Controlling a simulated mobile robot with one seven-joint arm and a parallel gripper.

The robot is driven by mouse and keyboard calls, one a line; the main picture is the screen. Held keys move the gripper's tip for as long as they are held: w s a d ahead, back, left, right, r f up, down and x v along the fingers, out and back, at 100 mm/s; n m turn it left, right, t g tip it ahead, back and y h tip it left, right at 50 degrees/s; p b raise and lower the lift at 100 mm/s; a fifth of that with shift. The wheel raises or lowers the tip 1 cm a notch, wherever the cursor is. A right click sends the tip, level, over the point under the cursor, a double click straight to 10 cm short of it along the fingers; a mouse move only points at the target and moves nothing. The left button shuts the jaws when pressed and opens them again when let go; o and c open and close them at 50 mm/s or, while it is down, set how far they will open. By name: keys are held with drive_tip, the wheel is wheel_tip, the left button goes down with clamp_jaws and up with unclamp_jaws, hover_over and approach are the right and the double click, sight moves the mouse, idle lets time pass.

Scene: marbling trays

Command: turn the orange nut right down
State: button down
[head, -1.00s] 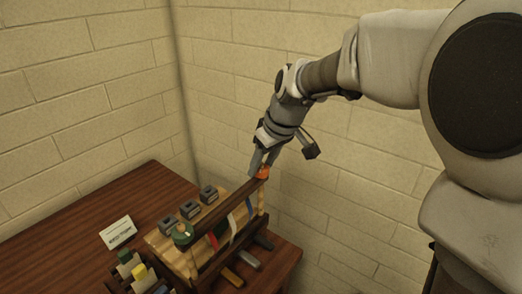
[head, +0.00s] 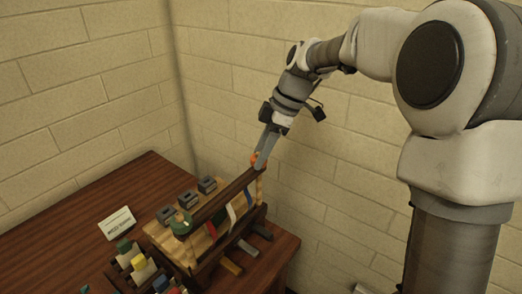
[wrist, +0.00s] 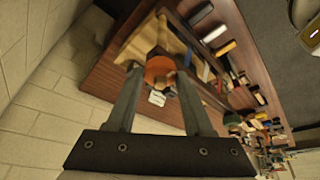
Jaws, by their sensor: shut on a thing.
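The orange nut (head: 254,157) sits at the far right end of a dark wooden bar (head: 225,195) on a wooden frame. My gripper (head: 262,160) comes down from above, tilted, with its fingers on the nut. In the wrist view the orange nut (wrist: 160,70) lies between the two fingertips, and my gripper (wrist: 158,74) is shut on it. Part of the nut is hidden by the fingers in the head view.
Several grey blocks (head: 187,201) stand on the pale wooden board beside the bar. Strips, one white (head: 231,211), hang below the bar. Block walls close in behind.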

drive_tip(key=shift+w+r+n, duration=0.1)
drive_tip(key=shift+r+n, duration=0.05)
drive_tip(key=shift+n, duration=0.35)
drive_tip(key=shift+g, duration=0.3)
drive_tip(key=shift+c, duration=1.4)
unclamp_jaws()
drive_tip(key=s+p+v, duration=0.1)
drive_tip(key=p+v, duration=0.1)
drive_tip(key=v, duration=1.5)
drive_tip(key=shift+w+d+p, duration=0.15)
drive_tip(key=shift+w+p, duration=0.2)
drive_tip(key=shift+w, duration=0.1)
drive_tip(key=shift+r, duration=0.1)
